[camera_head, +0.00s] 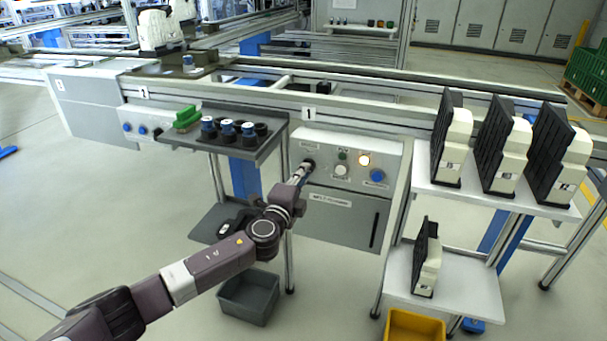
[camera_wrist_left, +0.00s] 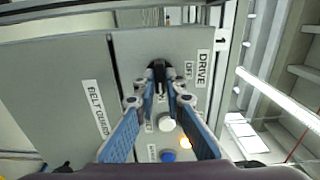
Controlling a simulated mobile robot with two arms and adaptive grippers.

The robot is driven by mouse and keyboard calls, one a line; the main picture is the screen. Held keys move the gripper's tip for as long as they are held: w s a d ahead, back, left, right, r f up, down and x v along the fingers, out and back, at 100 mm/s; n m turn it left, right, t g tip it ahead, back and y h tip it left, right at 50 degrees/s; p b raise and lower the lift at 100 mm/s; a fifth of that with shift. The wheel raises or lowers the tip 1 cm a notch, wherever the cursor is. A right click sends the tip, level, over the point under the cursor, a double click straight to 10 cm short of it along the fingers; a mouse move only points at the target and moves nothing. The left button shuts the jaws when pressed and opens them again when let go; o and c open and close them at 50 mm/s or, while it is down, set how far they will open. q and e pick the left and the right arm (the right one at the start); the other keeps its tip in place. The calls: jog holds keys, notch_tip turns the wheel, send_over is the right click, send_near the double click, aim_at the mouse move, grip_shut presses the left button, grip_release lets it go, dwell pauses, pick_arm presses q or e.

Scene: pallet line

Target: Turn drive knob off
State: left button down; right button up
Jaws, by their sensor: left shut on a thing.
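The drive knob (camera_wrist_left: 157,70) is a black knob on a grey control panel (camera_head: 328,154), next to the label DRIVE in the left wrist view. My left gripper (camera_wrist_left: 160,85) has its two fingers closed on the sides of the knob. In the head view the left gripper (camera_head: 303,170) reaches the knob at the panel's upper left, and its fingers mostly hide the knob (camera_head: 309,162). An OFF label (camera_wrist_left: 188,69) sits beside the knob. The knob's exact angle cannot be told. My right gripper is not in view.
The panel also has a lit lamp (camera_head: 364,160), a white button (camera_head: 341,170) and a blue button (camera_head: 377,175). A tray with blue-topped parts (camera_head: 228,128) is left of it. Black and white units (camera_head: 452,145) stand on a shelf at right. A grey bin (camera_head: 248,296) is on the floor.

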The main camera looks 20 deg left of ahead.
pick_arm(q)
jog(key=shift+f, duration=0.15)
pick_arm(e)
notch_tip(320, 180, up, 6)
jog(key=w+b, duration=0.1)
jog(key=b, duration=0.1)
pick_arm(q)
jog(key=shift+n+p, duration=2.1)
jog(key=shift+n, duration=7)
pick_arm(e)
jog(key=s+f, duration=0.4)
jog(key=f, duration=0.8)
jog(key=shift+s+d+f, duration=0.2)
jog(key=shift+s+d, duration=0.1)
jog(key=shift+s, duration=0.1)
pick_arm(q)
jog(key=c, duration=2)
grip_release()
jog(key=s, duration=1.2)
jog(key=shift+a, duration=0.2)
